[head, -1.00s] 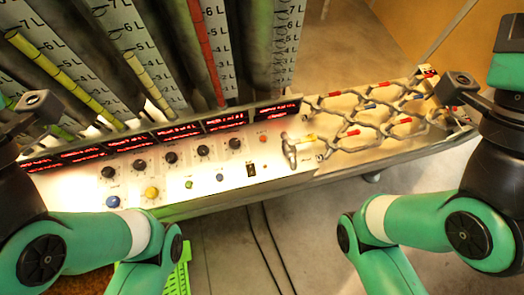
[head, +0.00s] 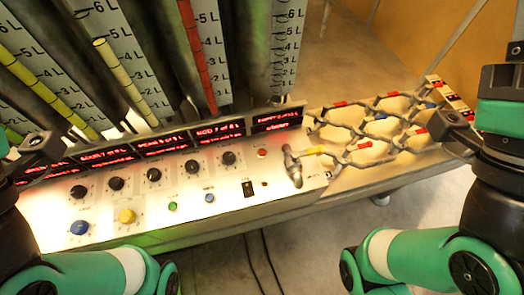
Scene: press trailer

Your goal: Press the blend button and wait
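The control panel (head: 240,200) spans the middle of the head view, with several buttons on its sloping top. I cannot read any label that says which one is the blend button. Parts of my two arms show at the left and right edges. The fingertips of both grippers are not clearly visible. Nothing of mine visibly touches the buttons.
Several black knobs (head: 154,174) and red-lit displays (head: 222,133) line the panel. A metal tap (head: 292,166) and a rack of linked pipes with coloured bands (head: 380,130) stand at its right. Tall graduated tubes (head: 202,50) rise behind. Cables (head: 262,262) lie on the floor in front.

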